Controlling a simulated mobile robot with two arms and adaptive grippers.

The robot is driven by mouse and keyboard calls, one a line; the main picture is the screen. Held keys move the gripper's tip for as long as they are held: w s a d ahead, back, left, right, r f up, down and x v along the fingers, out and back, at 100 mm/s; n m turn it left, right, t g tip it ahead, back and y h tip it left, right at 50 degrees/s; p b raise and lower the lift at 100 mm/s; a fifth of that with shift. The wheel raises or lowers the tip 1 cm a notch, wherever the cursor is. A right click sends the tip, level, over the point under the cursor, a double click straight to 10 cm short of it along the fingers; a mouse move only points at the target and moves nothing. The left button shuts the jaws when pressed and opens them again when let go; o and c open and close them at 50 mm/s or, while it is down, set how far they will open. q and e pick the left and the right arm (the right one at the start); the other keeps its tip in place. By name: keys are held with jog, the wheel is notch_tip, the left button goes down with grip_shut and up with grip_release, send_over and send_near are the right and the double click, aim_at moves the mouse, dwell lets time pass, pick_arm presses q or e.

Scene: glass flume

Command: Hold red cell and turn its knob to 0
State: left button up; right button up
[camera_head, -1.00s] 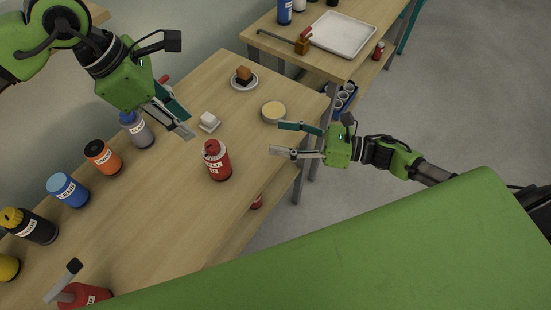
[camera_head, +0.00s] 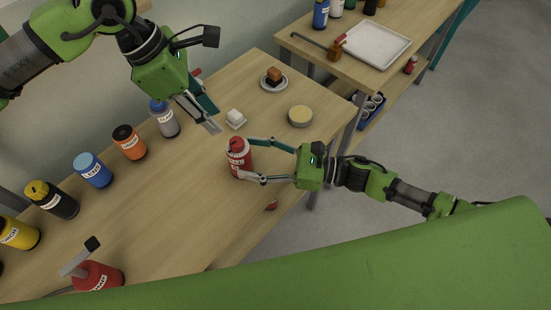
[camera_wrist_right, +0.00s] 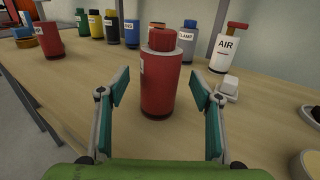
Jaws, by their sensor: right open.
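The red cell (camera_head: 239,160) is a red bottle with a white label, standing upright on the wooden table. Its red knob (camera_head: 236,144) is on top; any setting mark on it is too small to read. My right gripper (camera_head: 247,158) is open, reaching in from the right with its fingers on either side of the cell. In the right wrist view the cell (camera_wrist_right: 158,85) stands between and slightly beyond the open fingertips. My left gripper (camera_head: 208,117) hangs above the table, up and left of the cell. Its two fingers overlap in view, so its opening is unclear.
Several labelled bottles, including an orange one (camera_head: 129,143) and a blue one (camera_head: 93,170), line the table's left side. A small white block (camera_head: 235,117), a round tan tub (camera_head: 300,117) and a cake plate (camera_head: 273,82) lie beyond the cell. Bare wood lies in front.

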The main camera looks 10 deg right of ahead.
jog(key=shift+x, duration=1.65)
jog(key=c, duration=1.3)
pick_arm(q)
jog(key=shift+o, duration=0.8)
jog(key=n+y, duration=0.1)
jog(key=y, duration=0.3)
send_over(236, 141)
notch_tip(236, 141, down, 2)
jog(key=shift+d+f, duration=0.1)
pick_arm(e)
jog(key=shift+d, duration=0.1)
pick_arm(q)
jog(key=shift+f, duration=3.55)
